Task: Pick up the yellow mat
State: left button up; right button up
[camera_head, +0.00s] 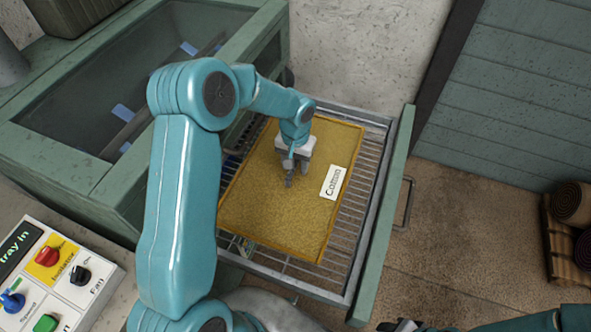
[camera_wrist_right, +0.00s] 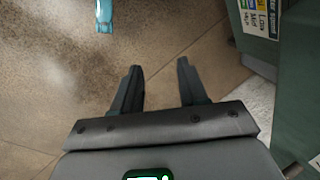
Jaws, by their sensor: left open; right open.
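The yellow mat (camera_head: 270,222) lies flat on the wire rack of an open drawer tray (camera_head: 372,190) in the head view. A white label reading "Cotton" (camera_head: 334,182) sits on its right part. My left gripper (camera_head: 289,181) is over the upper middle of the mat, pointing down, with its fingers close to the surface; I cannot tell whether they touch it. It is open and holds nothing. My left arm covers part of the mat's upper edge. My right gripper (camera_wrist_right: 158,85) is open and empty above the brown floor in the right wrist view.
A control panel (camera_head: 60,275) with knobs and a "tray in" display is at the lower left. A green cabinet with a glass top (camera_head: 110,110) stands at the upper left. Rolled rugs (camera_head: 572,204) lie on a wooden pallet at the right. The floor right of the drawer is clear.

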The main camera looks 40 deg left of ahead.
aim_at(296, 168)
pick_arm(q)
grip_shut()
jog(key=shift+r, duration=0.1)
jog(key=shift+r+p, duration=2.05)
jog(key=shift+r, duration=1.45)
jog(key=shift+s+d, duration=0.25)
jog(key=shift+s, duration=0.15)
jog(key=shift+s+d, duration=0.2)
jog(key=shift+s, duration=0.05)
